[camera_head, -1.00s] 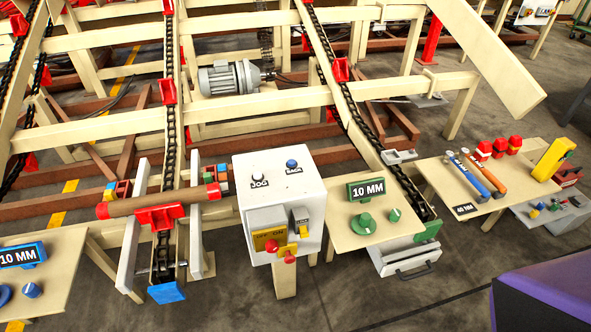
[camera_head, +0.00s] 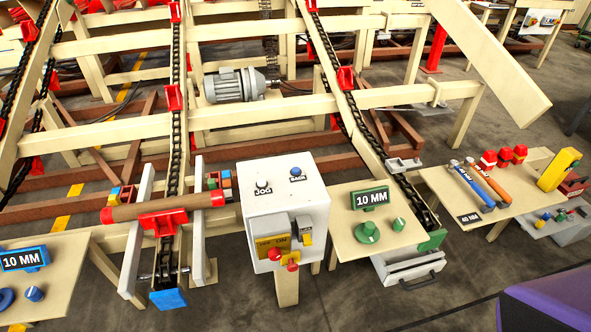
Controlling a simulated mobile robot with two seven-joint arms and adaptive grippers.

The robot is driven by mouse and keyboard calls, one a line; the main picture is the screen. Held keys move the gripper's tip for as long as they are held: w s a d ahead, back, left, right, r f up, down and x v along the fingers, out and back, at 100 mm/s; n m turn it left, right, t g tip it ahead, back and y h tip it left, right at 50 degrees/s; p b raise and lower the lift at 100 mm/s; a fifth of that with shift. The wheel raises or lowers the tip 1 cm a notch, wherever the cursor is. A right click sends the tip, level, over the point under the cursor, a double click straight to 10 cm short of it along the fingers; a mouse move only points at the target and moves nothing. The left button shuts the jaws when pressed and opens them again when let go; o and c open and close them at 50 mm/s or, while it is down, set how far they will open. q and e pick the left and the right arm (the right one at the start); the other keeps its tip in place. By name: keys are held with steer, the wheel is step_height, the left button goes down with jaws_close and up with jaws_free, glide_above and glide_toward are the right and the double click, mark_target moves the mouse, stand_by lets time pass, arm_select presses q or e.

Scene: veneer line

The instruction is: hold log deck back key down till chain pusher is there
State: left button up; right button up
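The control box (camera_head: 285,205) is white and stands on a post in the middle. On its top are a blue key (camera_head: 296,171) labelled BACK and a dark key (camera_head: 263,186) labelled JOG. Nothing touches the blue key; whether it is pressed in is too small to tell. Red chain pushers (camera_head: 174,97) sit on the dark chain (camera_head: 173,150) left of the box, and one more pusher (camera_head: 345,78) is on the right chain. A brown log (camera_head: 130,211) lies crosswise by the lowest left pusher (camera_head: 164,222). Neither gripper is in view.
A right table (camera_head: 440,190) holds blue and orange tools. A purple block (camera_head: 550,305) fills the lower right corner.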

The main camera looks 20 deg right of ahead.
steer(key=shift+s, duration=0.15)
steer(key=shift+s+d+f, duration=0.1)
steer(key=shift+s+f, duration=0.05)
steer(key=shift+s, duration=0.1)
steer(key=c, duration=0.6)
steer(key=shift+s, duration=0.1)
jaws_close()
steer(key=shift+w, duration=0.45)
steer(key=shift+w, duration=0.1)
